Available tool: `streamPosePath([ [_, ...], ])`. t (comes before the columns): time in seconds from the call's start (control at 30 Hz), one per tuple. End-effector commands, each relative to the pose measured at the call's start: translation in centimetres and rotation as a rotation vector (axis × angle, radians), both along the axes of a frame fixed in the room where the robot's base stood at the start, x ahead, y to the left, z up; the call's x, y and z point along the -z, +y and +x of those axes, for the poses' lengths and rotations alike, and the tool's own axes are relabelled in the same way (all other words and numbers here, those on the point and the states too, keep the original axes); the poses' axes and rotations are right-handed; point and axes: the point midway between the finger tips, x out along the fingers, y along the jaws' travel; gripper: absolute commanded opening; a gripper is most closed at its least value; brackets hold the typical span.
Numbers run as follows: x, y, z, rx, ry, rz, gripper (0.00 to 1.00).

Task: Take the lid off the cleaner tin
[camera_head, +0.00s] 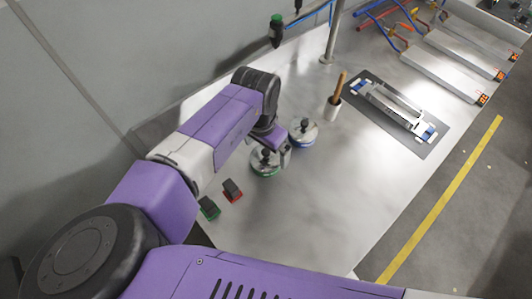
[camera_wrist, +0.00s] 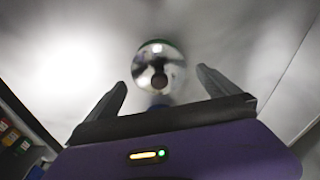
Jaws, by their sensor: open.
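Two low round tins with shiny lids and dark knobs stand on the metal table: one with a green base (camera_head: 265,170) and one with a blue base (camera_head: 303,142). I cannot tell by a label which is the cleaner tin. My gripper (camera_head: 274,152) is over the green-based tin in the head view and partly hides it. In the wrist view, a shiny round lid (camera_wrist: 158,58) with a dark knob appears between and just beyond the fingertips of my gripper (camera_wrist: 163,77). The fingers are apart and hold nothing. Both lids are on.
A red block (camera_head: 232,190) and a green block (camera_head: 209,208), both dark-topped, lie left of the tins. A dark mat (camera_head: 434,146) bears a metal device. A post (camera_head: 333,35) rises behind. The front table is clear.

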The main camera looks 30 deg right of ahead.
Motion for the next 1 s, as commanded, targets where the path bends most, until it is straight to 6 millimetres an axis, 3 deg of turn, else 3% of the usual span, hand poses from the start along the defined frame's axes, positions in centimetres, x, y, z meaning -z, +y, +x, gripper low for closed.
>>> streamPosePath([
  [0.33, 1.04, -0.11, 0.01, 0.000, 0.000, 0.000, 1.00],
  [0.63, 1.02, -0.09, 0.02, 0.000, 0.000, 0.000, 0.43],
  [1.0, 0.55, -0.10, 0.05, 0.001, -0.001, 0.000, 0.41],
])
